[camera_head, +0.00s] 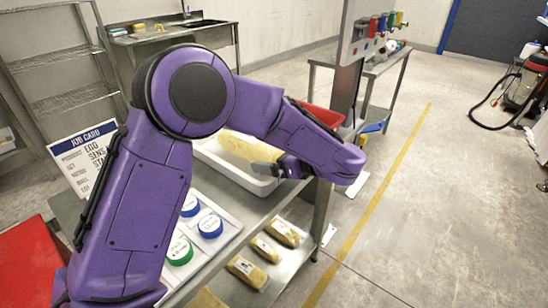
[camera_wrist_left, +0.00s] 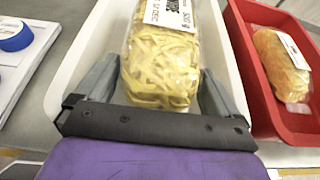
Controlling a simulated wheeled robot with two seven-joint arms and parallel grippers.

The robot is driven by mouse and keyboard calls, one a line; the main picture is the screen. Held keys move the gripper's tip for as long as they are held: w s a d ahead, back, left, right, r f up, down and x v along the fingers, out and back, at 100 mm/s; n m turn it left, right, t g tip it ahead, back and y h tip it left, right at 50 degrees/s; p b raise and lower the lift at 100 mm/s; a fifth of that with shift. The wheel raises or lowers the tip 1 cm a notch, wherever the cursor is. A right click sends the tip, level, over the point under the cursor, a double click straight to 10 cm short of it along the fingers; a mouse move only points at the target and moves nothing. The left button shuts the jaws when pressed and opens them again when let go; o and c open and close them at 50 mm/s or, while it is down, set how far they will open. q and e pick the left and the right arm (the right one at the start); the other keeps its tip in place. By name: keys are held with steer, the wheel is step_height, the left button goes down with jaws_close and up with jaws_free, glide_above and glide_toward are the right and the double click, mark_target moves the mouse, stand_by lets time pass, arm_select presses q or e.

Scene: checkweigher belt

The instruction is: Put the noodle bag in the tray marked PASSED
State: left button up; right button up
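The noodle bag (camera_wrist_left: 163,60), clear with yellow noodles and a white label, is at the white tray (camera_head: 210,160); it also shows in the head view (camera_head: 240,146). My left gripper (camera_head: 270,168) is low at the tray's right end. Whether the bag rests on the tray floor is hidden. No PASSED mark is readable. My right gripper is out of view.
A red tray (camera_head: 322,113) stands beside the white one and holds another bag (camera_wrist_left: 280,62). A white board with blue and green lids (camera_head: 210,226) lies nearer on the table. A job card (camera_head: 85,153) stands at left. Several packs (camera_head: 247,270) lie on the lower shelf.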

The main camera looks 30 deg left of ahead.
arm_select(q)
steer(key=shift+r+p, duration=0.45)
steer(key=shift+p, duration=0.1)
steer(key=b+v, duration=0.2)
steer(key=v, duration=1)
steer(key=shift+f, duration=0.2)
